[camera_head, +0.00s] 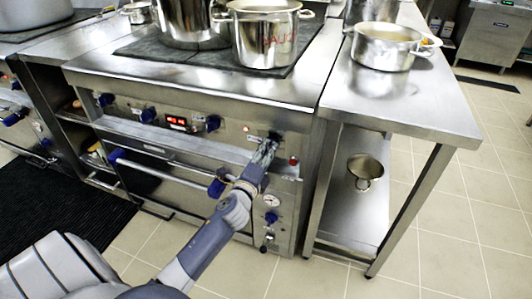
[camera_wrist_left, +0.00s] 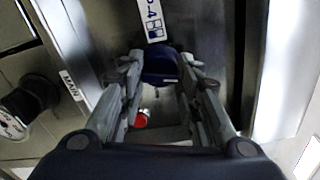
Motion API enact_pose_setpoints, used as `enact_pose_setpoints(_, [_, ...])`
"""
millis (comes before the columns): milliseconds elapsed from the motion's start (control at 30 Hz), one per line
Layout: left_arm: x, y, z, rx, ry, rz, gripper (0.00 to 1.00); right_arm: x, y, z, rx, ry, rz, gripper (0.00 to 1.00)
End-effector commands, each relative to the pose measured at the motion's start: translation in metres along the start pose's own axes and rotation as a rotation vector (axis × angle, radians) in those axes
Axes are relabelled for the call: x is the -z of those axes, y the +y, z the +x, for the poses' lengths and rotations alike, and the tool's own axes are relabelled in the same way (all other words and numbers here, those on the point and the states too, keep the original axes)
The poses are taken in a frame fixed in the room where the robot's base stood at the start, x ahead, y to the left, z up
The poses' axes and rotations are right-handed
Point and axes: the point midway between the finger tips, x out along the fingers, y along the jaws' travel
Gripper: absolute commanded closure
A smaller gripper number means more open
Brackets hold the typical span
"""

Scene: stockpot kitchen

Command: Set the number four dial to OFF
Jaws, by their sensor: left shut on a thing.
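The number four dial (camera_wrist_left: 160,66) is a dark blue knob on the steel stove front. In the left wrist view it sits between the two grey fingers, below a white label (camera_wrist_left: 152,18) marked with a 4. My left gripper (camera_head: 266,150) reaches to the right end of the control panel (camera_head: 232,128) in the head view and is shut on this dial. The fingers hide most of the dial in the head view, and its pointer setting cannot be read. My right gripper is not in view.
Other blue dials, one of them the dial (camera_head: 213,123) beside the red display (camera_head: 177,121), line the panel. An oven handle (camera_head: 165,172) runs below. Large pots (camera_head: 264,38) stand on the stove. A steel table (camera_head: 400,95) stands to the right.

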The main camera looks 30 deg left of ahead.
Motion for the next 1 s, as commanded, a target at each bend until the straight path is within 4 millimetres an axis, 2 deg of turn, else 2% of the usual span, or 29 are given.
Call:
enact_pose_setpoints(400, [-0.001,0.001,0.000,-0.002,-0.002,-0.248,0.93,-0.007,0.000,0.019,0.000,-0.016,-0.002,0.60])
enact_pose_setpoints(1000, [0.000,0.001,0.000,-0.002,-0.001,-0.308,0.93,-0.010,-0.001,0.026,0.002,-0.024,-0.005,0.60])
